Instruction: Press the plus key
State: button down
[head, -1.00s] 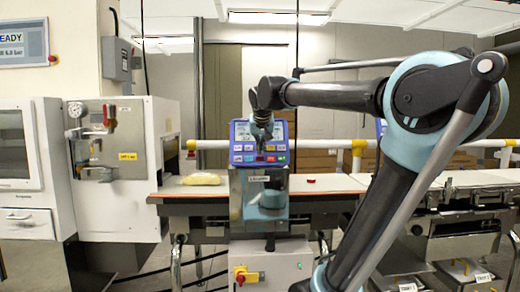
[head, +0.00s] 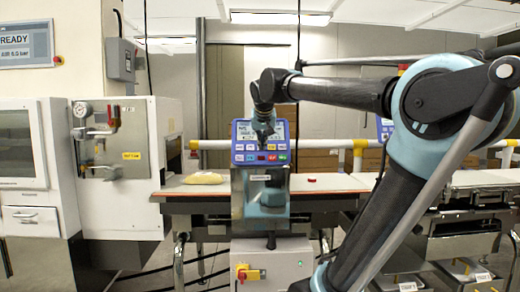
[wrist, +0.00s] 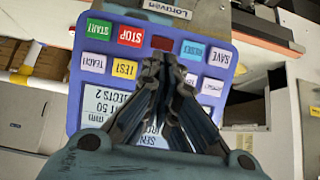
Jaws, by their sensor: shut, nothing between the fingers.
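The blue-framed key panel (head: 240,130) stands on the metal cabinet in the middle of the head view. It fills much of the wrist view, upside down there (wrist: 75,100). I read green START (wrist: 97,29), red STOP (wrist: 131,36), blue RESET (wrist: 192,53), SAVE (wrist: 217,59), TEACH (wrist: 94,62) and yellow TEST (wrist: 125,69). I cannot make out a plus key; my fingers cover part of the key rows. My gripper (wrist: 160,62) is shut and empty, its tips over the panel between TEST and the pale keys. I cannot tell whether it touches. In the head view my gripper (head: 263,138) is in front of the panel.
A belt (head: 325,183) runs behind the cabinet, with a yellowish packet (head: 204,178) and a small red item (head: 311,179) on it. A white machine (head: 130,190) stands at left. A yellow-and-red switch (head: 248,274) is low on the cabinet.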

jog(key=v, duration=0.9)
jog(key=shift+r, duration=0.1)
dwell(2.1)
jog(key=s, duration=0.1)
jog(key=s+r, duration=0.1)
jog(key=shift+s+r, duration=0.15)
jog(key=shift+s, duration=0.15)
jog(key=shift+w, duration=0.15)
dwell(0.3)
jog(key=x, duration=1.2)
jog(key=shift+w+d+f, duration=0.2)
jog(key=shift+w+f, duration=0.05)
jog(key=shift+f, duration=0.05)
dwell(2.5)
